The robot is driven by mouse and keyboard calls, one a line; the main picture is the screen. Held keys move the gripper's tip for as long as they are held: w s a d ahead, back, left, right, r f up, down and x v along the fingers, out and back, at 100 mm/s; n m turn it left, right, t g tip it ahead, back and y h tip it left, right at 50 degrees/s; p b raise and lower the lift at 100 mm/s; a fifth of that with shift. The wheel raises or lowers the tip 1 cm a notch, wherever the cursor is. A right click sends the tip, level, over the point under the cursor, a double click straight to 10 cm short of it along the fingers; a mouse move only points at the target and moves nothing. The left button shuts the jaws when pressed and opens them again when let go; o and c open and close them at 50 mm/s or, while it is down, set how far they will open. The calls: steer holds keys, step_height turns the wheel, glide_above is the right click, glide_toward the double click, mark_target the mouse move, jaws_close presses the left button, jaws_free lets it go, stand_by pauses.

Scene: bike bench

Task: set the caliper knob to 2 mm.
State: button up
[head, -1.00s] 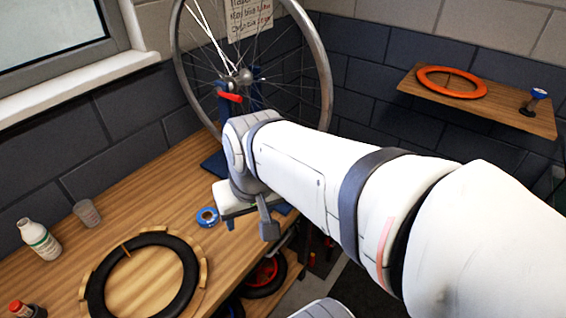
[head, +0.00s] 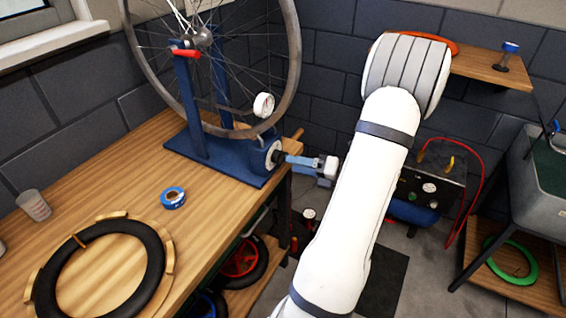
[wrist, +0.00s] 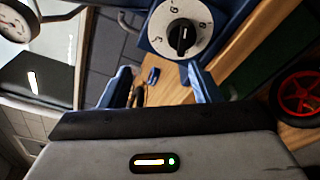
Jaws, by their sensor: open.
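The caliper knob is black on a white numbered dial, low on the front of the blue wheel stand (head: 190,140). In the wrist view the knob (wrist: 182,38) is upright in the picture, with a pale pointer line; the digits around it are too small and turned to read surely. In the head view the dial (head: 270,152) is partly hidden by my gripper (head: 286,158). My gripper, with two blue fingers (wrist: 160,72), is open and empty. The knob shows beyond the fingertips, right of the middle of their gap, apparently untouched.
A round gauge (head: 263,105) sits above the dial beside the wheel (head: 290,80). Blue tape (head: 173,197) and a black tyre (head: 150,275) lie on the wooden bench (head: 215,215). A shelf (head: 480,68) and a machine with a red hose (head: 478,185) stand right.

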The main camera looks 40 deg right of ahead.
mark_target(285, 156)
steer(key=s+d+f+m+t+h, duration=0.1)
steer(key=d+f+m+t+h, duration=0.1)
steer(key=d+m, duration=0.15)
steer(key=x, duration=0.7)
steer(key=shift+w, duration=0.25)
steer(key=shift+a, duration=0.1)
steer(key=c, duration=0.9)
steer(key=shift+a, duration=0.25)
steer(key=shift+c, duration=0.5)
steer(key=shift+d+n, duration=0.2)
steer(key=shift+n, duration=0.05)
steer(key=shift+d+r+n, duration=0.1)
steer(key=shift+n, duration=0.2)
